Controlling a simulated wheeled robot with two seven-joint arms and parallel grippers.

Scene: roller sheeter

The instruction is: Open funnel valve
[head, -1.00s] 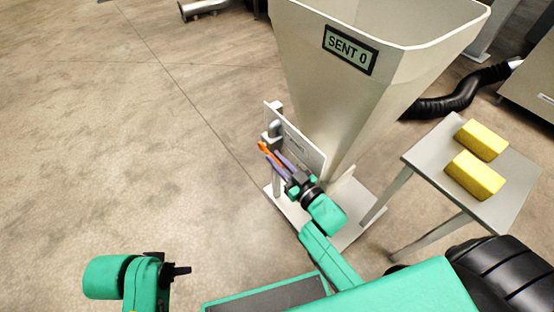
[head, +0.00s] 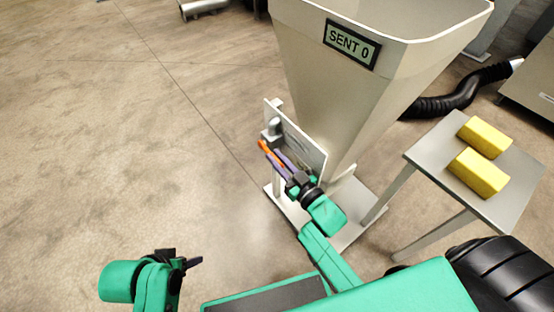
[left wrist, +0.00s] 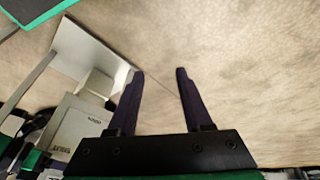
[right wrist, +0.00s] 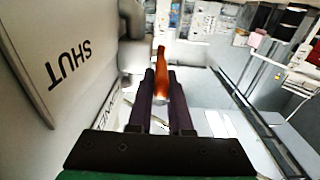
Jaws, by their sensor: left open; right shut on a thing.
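The funnel (head: 370,110) is a large beige hopper with a "SENT 0" display (head: 351,44) on its front. A pale plate (head: 303,148) stands at its lower left, with a grey valve fitting (head: 274,128) beside it. The right wrist view shows "SHUT" on a plate (right wrist: 60,80) at left, and part of another word lower down. My right gripper (head: 272,155) is shut on the orange valve handle (right wrist: 160,72), whose tip sticks out past the fingers. My left gripper (head: 192,263) is open and empty, low and away from the funnel; its spread fingers show in the left wrist view (left wrist: 160,76).
A small grey table (head: 425,152) right of the funnel carries two yellow blocks (head: 486,137). A black ribbed hose (head: 455,101) lies behind it. The funnel stands on a pale base plate (head: 345,240). The floor (head: 110,150) at left is clear.

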